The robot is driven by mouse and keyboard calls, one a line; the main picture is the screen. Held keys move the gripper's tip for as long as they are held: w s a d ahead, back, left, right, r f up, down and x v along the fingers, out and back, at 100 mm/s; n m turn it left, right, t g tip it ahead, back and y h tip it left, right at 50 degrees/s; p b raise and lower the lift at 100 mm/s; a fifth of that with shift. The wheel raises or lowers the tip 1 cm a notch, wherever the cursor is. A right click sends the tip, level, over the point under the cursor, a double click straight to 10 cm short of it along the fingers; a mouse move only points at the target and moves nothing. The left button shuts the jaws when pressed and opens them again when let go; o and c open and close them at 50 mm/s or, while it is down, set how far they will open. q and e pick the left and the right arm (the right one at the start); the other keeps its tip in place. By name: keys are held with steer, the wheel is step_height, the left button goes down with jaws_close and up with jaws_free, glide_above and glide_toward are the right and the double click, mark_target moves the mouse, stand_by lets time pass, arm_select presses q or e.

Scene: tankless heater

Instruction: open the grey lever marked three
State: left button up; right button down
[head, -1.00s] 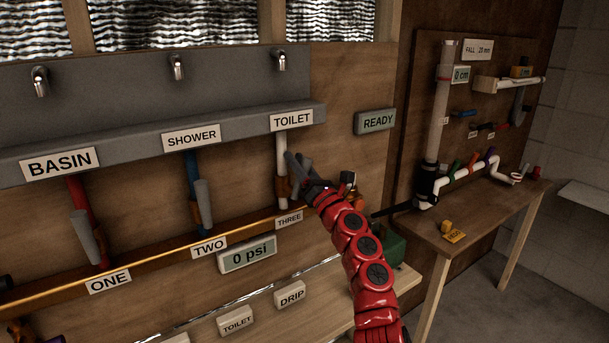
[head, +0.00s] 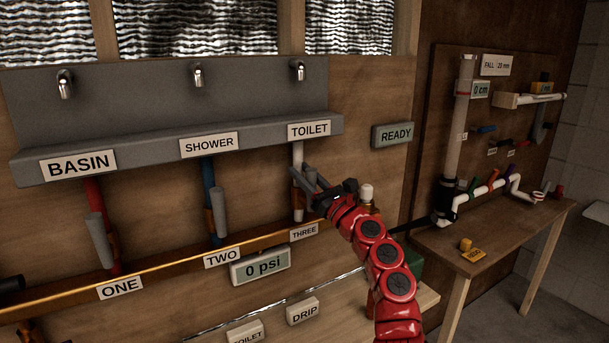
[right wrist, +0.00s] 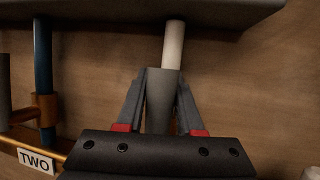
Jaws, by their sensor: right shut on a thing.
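The grey lever marked three (right wrist: 159,98) stands roughly upright in the right wrist view, in front of the white pipe (right wrist: 173,45). My right gripper (right wrist: 159,85) is shut on this lever, with one finger on each side of it. In the head view my right gripper (head: 308,178) is at the white pipe (head: 298,155) under the TOILET sign, just above the THREE label (head: 304,232). There the fingers partly hide the lever, and its exact angle is hard to tell. My left gripper is not in view.
Similar grey levers are on the red pipe (head: 93,192) over ONE and the blue pipe (head: 207,172) over TWO. A grey trough (head: 180,148) overhangs the pipes. The gauge (head: 261,266) reads 0 psi and a sign (head: 394,135) reads READY. A pipe bench (head: 510,235) stands right.

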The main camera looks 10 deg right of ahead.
steer(key=c, duration=0.5)
jaws_free()
steer(key=shift+a, duration=0.15)
steer(key=shift+c, duration=0.2)
steer(key=b+v, duration=0.3)
steer(key=v, duration=1.4)
steer(key=shift+s+f, duration=0.15)
